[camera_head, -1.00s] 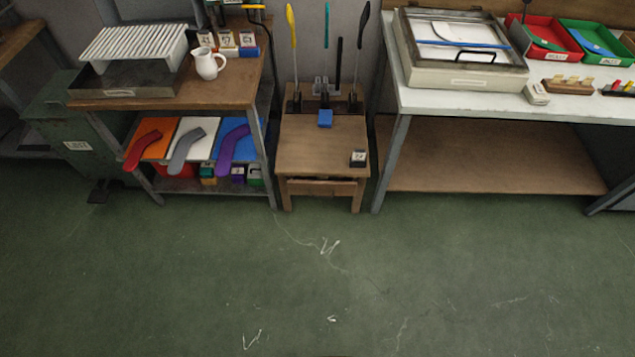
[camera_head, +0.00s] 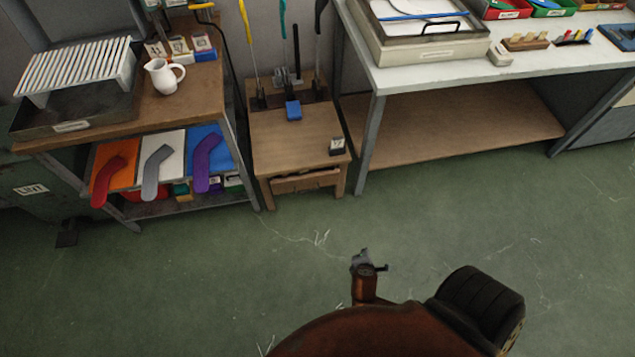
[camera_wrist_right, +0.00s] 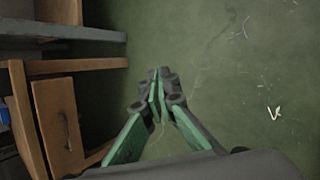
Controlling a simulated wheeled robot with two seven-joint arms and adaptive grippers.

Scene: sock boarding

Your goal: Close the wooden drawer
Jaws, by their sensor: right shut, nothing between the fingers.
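The wooden drawer (camera_head: 305,181) is set under the top of a small wooden table (camera_head: 285,155) in the head view. Its front with a dark handle also shows in the right wrist view as a drawer front (camera_wrist_right: 61,125) at the left. How far it stands out is hard to tell. My right gripper (camera_head: 362,258) is shut and empty over the floor, in front of the table and apart from the drawer. Its green-padded fingers meet in the right wrist view (camera_wrist_right: 158,88). My left gripper is not in view.
A shelf unit (camera_head: 190,98) with a white jug (camera_head: 164,76) stands left of the table. A white-topped workbench (camera_head: 445,68) stands at the right. The green floor (camera_head: 480,225) in front is clear.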

